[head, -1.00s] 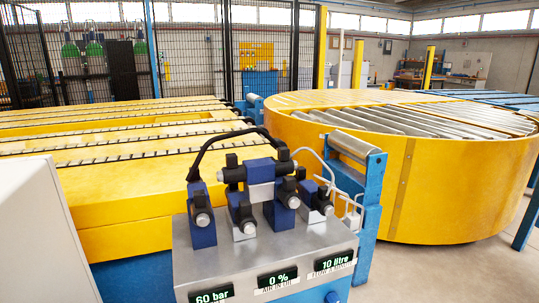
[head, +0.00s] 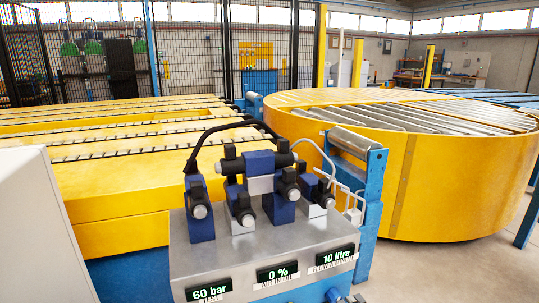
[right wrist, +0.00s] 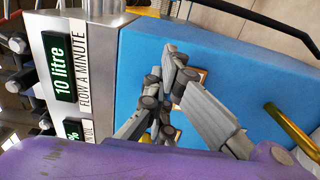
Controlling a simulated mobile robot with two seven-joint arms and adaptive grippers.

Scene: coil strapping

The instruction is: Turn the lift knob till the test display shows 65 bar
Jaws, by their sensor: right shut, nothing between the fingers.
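The test display (head: 209,291) reads 60 bar and sits on the front of a grey valve block (head: 240,255) in the head view. Black-and-blue valves with silver-ended knobs stand on top of the block, including a left one (head: 199,211), a middle one (head: 247,219) and a right one (head: 327,201). I cannot tell which knob is the lift knob. My right gripper (right wrist: 170,65) shows in the right wrist view, shut and empty in front of a blue panel (right wrist: 225,75). My left gripper is not in view.
Other displays read 0 % air in oil (head: 277,273) and 10 litre flow a minute (head: 335,257). Black and white hoses arch over the valves. A yellow slatted conveyor (head: 100,208) and a round yellow roller table (head: 450,190) stand behind. A brass-coloured bar (right wrist: 292,132) is right of my gripper.

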